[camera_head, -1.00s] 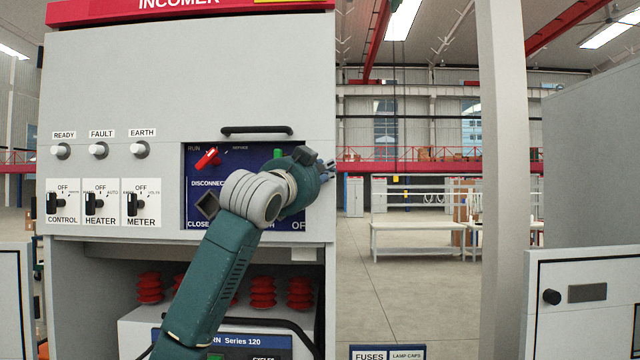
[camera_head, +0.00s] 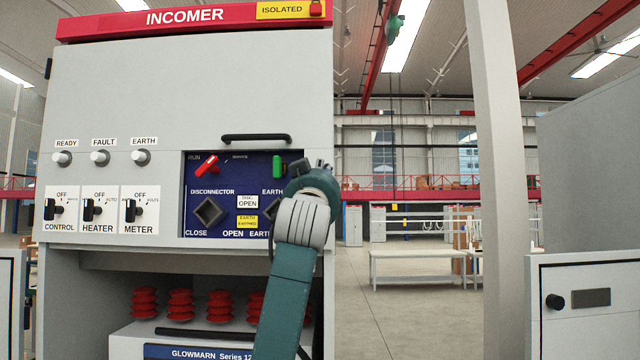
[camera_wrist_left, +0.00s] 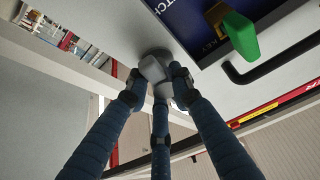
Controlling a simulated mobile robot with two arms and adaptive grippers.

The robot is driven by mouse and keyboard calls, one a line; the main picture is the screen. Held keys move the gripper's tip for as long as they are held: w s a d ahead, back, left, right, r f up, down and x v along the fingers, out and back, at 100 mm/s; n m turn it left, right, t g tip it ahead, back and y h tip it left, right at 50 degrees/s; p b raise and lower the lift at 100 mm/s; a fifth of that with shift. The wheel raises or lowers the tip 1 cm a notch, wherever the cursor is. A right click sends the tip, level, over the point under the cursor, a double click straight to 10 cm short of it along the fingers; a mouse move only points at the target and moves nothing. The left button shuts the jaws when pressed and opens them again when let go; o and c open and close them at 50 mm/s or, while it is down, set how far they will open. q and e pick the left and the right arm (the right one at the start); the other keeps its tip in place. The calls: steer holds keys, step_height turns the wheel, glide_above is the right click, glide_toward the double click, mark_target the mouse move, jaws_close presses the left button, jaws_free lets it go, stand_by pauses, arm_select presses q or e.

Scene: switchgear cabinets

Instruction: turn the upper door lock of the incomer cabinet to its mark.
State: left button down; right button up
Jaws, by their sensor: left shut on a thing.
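The incomer cabinet (camera_head: 190,90) is light grey with a red top strip and stands at the left of the head view. In the left wrist view the upper door lock (camera_wrist_left: 152,62) is a grey round piece on the cabinet's front, beside the blue panel and its green handle. The three dark fingers of my left gripper (camera_wrist_left: 158,86) are closed around the lock. They partly cover it, and I cannot make out its mark. In the head view my left wrist hides the lock, at the panel's right edge. My right gripper is in neither view.
The blue panel (camera_head: 222,212) has a red handle (camera_head: 206,166) and a green handle (camera_head: 279,166) close to my wrist. A black bar handle (camera_head: 256,138) sticks out above it. Open floor (camera_head: 385,310) lies to the right of the cabinet, with a bench (camera_head: 425,254) farther back.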

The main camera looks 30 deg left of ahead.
arm_select(q)
steer(key=shift+n+g+y, duration=0.4)
steer(key=shift+n+y, duration=0.3)
steer(key=shift+n, duration=0.7)
steer(key=c, duration=1.8)
jaws_free()
steer(key=shift+o, duration=0.2)
steer(key=v, duration=1.2)
steer(key=shift+w+d, duration=0.1)
steer(key=shift+w, duration=0.05)
